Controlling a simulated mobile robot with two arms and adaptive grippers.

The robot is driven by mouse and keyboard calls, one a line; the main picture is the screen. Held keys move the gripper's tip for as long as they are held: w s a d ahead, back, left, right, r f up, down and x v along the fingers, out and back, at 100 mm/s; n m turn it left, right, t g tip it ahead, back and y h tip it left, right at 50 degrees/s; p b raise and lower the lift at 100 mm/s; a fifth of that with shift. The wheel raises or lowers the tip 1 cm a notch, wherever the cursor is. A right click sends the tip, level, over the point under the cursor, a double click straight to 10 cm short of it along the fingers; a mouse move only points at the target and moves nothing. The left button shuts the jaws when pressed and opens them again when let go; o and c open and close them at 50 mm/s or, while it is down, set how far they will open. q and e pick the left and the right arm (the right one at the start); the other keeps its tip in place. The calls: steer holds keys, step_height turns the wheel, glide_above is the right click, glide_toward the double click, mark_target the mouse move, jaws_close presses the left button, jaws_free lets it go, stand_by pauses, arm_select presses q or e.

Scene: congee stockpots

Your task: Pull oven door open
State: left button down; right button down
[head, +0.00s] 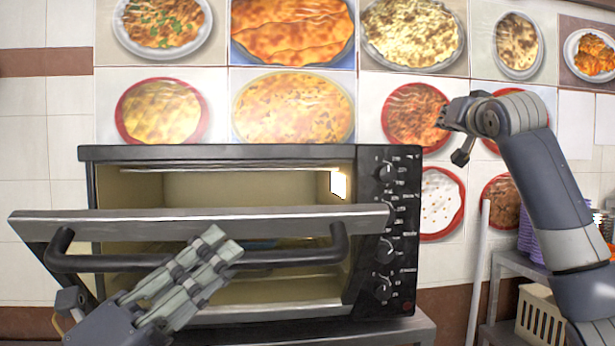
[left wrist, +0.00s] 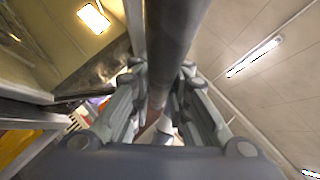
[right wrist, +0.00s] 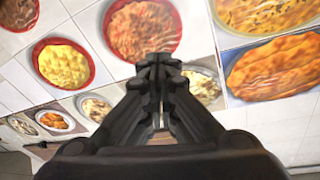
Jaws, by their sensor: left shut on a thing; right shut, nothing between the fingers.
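The oven (head: 130,152) stands ahead with its lit inside showing. Its door (head: 290,220) is part-way open, tilted out from the top. The dark bar handle (head: 300,257) runs across the door front. My left gripper (head: 215,245) is shut on the handle near its middle. In the left wrist view the handle (left wrist: 168,50) passes between the fingers (left wrist: 165,95). My right gripper (head: 458,125) is raised to the right of the oven, before the wall. In the right wrist view its fingers (right wrist: 158,65) are together and empty.
The oven stands on a metal table (head: 420,330). Control knobs (head: 385,210) line its right side. Food pictures (head: 410,35) cover the tiled wall. At the right are a shelf (head: 515,262) with purple stacked items (head: 530,235), a beige basket (head: 540,315) and a white pole (head: 480,275).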

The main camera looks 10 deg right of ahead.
steer(key=s+a+r+n+g+y, duration=0.1)
steer(key=s+a+r+y, duration=0.15)
steer(key=a, duration=0.45)
steer(key=s+a+r+n+g+y, duration=0.1)
steer(key=s+a+n, duration=0.1)
steer(key=s+a, duration=0.35)
steer(key=s+a+r+n+y, duration=0.1)
steer(key=a+r+y, duration=0.1)
steer(key=a, duration=0.7)
steer(key=s+a+f+n+g+h, duration=0.1)
steer(key=s+a+f+g, duration=0.25)
steer(key=s+a, duration=0.35)
steer(key=s+a+f+n+g+h, duration=0.15)
steer(key=s+a+f, duration=0.3)
steer(key=s, duration=0.55)
steer(key=shift+m+g, duration=0.35)
steer(key=shift+g, duration=0.05)
steer(key=w+f, duration=0.1)
steer(key=f, duration=0.1)
steer(key=w+f, duration=0.4)
steer(key=f, duration=0.1)
steer(key=shift+w+a, duration=0.2)
steer(key=shift+w, duration=0.05)
steer(key=shift+s+f, duration=0.35)
steer(key=shift+f, duration=0.1)
